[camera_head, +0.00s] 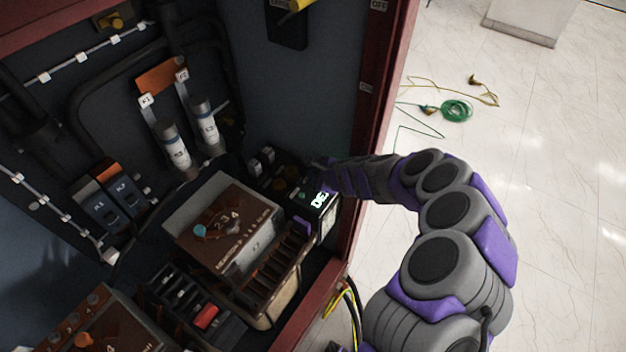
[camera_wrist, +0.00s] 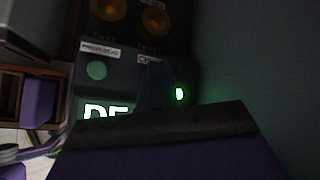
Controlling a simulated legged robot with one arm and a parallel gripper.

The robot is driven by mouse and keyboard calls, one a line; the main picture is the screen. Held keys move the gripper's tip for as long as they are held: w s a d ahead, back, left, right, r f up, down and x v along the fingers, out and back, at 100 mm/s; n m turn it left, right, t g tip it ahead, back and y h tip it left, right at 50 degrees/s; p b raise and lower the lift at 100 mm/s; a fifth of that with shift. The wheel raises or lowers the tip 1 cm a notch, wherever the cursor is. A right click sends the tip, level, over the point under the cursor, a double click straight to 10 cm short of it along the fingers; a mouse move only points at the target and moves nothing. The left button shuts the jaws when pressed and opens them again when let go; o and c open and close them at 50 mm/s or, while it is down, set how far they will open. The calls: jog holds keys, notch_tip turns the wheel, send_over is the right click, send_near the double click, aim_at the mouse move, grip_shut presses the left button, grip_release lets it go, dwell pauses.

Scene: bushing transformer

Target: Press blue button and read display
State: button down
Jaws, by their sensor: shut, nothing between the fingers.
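A dark device with a lit display (camera_head: 319,199) stands inside the cabinet at its right wall. A round green button (camera_wrist: 96,70) sits above the display, under a white label. A small green light (camera_wrist: 180,94) glows to its right. My gripper (camera_head: 322,170) is shut and empty at the device's upper edge; its dark body (camera_wrist: 165,125) covers the lower wrist view. I cannot make out a blue button on this device, nor whether my fingertips touch it.
The red cabinet frame (camera_head: 372,130) is close beside my arm. Green cable (camera_head: 457,111) lies on the open white floor.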

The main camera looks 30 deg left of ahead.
jog(key=shift+f, duration=0.45)
dwell(0.6)
jog(key=shift+r+p, duration=0.55)
jog(key=shift+r, duration=0.35)
jog(key=shift+r+p, duration=1.8)
jog(key=shift+r, duration=0.7)
jog(key=shift+r, duration=0.1)
